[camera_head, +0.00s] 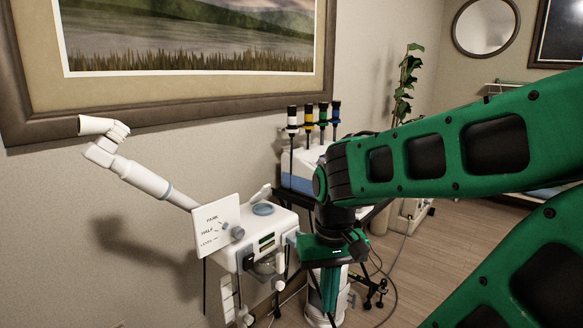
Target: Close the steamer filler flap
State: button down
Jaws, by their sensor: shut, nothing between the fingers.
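The white steamer (258,246) stands left of centre, with its jointed arm (150,182) reaching up to the left. A flat white panel with dark lettering (213,230) stands tilted up at its left side. A small white piece (260,194) sticks up at the back of the top, beside a blue-grey round part (263,209). I cannot tell for certain which of these raised pieces is the filler flap. My gripper (329,298) hangs down to the right of the steamer, apart from the panel. It is shut and empty; its lower tips are small in view.
A large framed picture (170,105) hangs on the wall above the steamer. A plant (404,88) stands further back.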

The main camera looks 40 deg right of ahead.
aim_at(264, 191)
jog(key=z, duration=0.15)
jog(key=i, duration=0.85)
jog(key=u, duration=0.05)
